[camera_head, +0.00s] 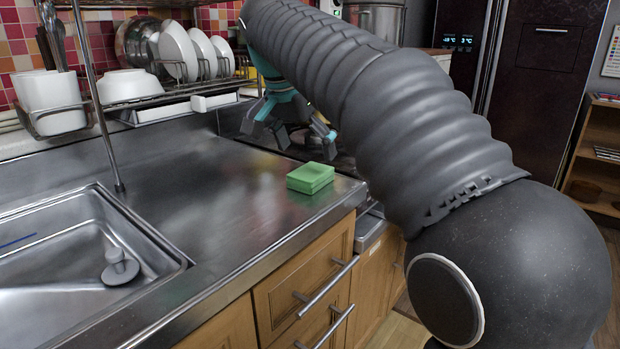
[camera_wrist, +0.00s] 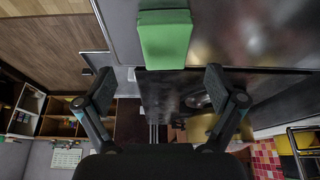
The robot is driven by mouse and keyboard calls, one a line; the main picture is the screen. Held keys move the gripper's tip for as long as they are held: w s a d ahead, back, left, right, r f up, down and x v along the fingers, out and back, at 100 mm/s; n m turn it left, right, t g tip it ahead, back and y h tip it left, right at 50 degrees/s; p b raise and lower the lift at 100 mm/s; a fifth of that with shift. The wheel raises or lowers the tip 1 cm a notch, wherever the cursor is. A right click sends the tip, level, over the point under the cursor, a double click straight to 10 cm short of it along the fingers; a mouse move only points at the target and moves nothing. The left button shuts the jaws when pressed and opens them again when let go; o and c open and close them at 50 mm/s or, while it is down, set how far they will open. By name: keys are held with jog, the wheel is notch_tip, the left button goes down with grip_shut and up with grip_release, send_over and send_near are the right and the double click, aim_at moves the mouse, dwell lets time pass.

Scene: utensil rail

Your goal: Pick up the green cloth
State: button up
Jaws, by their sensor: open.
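The green cloth (camera_head: 311,178) is a small folded block lying on the steel counter near its right front corner. In the wrist view the green cloth (camera_wrist: 165,38) shows at the top centre, beyond the fingertips. My gripper (camera_head: 290,136) is behind and a little above the cloth, apart from it. In the wrist view my gripper (camera_wrist: 160,82) has its two fingers spread wide with nothing between them. My arm comes in from the right and covers part of the area behind the counter.
A steel sink (camera_head: 75,250) lies to the left of the cloth. A dish rack (camera_head: 165,98) with plates and bowls stands at the back left. The counter's front edge and drawers (camera_head: 305,285) are close to the cloth. The counter (camera_head: 215,195) between sink and cloth is clear.

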aim_at(308, 172)
jog(key=shift+a+b+x, duration=0.2)
jog(key=shift+b+x, duration=0.05)
jog(key=shift+x, duration=1.1)
jog(key=shift+a+b+x, duration=0.2)
jog(key=shift+x, duration=1.15)
jog(key=shift+f, duration=0.1)
jog(key=c, duration=1.2)
